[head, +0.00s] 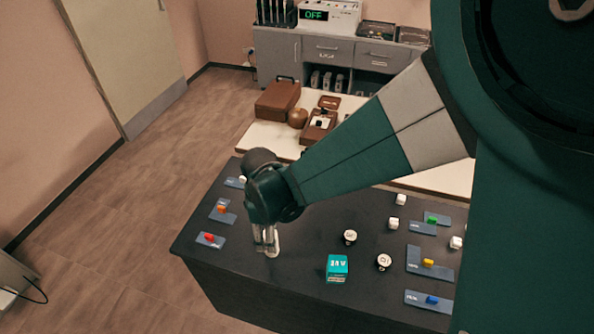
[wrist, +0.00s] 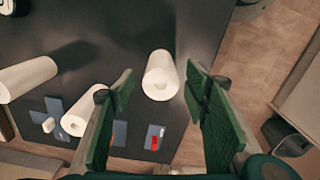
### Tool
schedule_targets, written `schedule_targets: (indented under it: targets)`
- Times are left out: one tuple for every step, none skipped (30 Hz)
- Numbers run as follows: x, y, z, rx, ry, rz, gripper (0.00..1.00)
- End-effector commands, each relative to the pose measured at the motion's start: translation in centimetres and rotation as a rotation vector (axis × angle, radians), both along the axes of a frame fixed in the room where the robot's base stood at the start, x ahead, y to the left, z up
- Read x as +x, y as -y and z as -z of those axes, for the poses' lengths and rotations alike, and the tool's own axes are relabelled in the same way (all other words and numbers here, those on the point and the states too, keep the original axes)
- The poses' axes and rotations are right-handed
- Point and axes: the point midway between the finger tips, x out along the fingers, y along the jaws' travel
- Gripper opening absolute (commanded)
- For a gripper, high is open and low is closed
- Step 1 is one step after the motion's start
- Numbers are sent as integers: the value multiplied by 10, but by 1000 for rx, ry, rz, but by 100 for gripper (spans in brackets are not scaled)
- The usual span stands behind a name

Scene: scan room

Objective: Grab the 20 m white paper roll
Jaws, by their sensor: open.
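A white paper roll (wrist: 160,76) with a hole in its end stands on the dark table between the fingertips of my gripper (wrist: 160,70), with a gap on each side. My gripper is open and empty. In the head view my gripper (head: 266,248) is low over the table near its front edge, and the white roll (head: 274,241) shows partly behind its fingers. Two more white rolls, one close by (wrist: 89,108) and one farther left (wrist: 28,79), show in the wrist view. No length label is legible on any roll.
A red block (head: 209,238) and an orange block (head: 221,208) lie on cards at the table's left. A teal box (head: 337,268) and round black-and-white pieces (head: 350,237) stand right of my gripper. Several coloured blocks on cards (head: 428,263) are farther right.

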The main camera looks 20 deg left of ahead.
Motion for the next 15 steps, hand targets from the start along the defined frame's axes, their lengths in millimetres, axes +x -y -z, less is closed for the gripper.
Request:
schedule_targets:
  targets:
    - [0,0,4,0,0,0,46]
    - [0,0,6,0,0,0,46]
    - [0,0,8,0,0,0,46]
    - [0,0,8,0,0,0,46]
    - [0,0,9,0,0,0,46]
    - [0,0,9,0,0,0,46]
    - [0,0,9,0,0,0,46]
    - [0,0,9,0,0,0,46]
    - [0,0,9,0,0,0,46]
    - [0,0,9,0,0,0,46]
    - [0,0,9,0,0,0,46]
    - [0,0,9,0,0,0,46]
    - [0,0,9,0,0,0,46]
    - [0,0,9,0,0,0,46]
    - [0,0,10,0,0,0,46]
